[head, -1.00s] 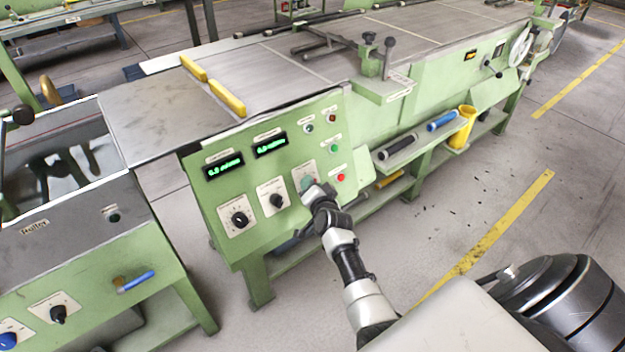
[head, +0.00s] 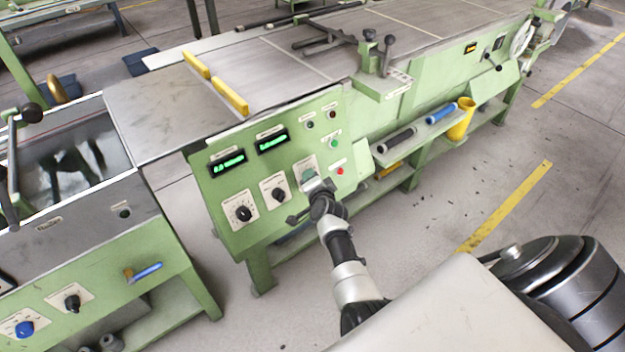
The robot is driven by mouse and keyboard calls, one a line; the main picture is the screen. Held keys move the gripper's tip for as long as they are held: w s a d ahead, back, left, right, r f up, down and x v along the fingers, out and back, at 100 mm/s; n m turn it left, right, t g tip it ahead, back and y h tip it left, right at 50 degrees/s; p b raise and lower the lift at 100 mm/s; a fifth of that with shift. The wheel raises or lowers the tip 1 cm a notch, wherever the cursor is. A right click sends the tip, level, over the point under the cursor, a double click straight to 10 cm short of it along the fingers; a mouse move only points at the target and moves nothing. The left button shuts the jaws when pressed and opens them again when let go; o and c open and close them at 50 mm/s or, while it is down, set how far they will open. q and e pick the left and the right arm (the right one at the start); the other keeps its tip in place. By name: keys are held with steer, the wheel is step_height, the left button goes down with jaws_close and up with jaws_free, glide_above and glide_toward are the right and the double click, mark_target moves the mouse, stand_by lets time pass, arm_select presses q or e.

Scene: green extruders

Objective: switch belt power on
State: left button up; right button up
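The green control panel (head: 222,199) stands at the near end of the long green machine, tilted in the picture. Its switch with a white plate (head: 307,167) is at the panel's right, partly hidden by my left gripper. The label is too small to read, so I cannot tell if it is the belt power switch or which way it is set. My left gripper (head: 314,186) is at the lower part of this plate, touching or very close. Its fingers are too small to show whether they are open or shut. My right gripper is not in view.
Two lit green displays (head: 228,163) and two black knobs (head: 243,213) sit left of the switch. Small buttons, including a red one (head: 340,171), are to its right. A shelf (head: 425,132) holds rollers and a yellow cup (head: 461,122). A second green machine (head: 100,250) stands left.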

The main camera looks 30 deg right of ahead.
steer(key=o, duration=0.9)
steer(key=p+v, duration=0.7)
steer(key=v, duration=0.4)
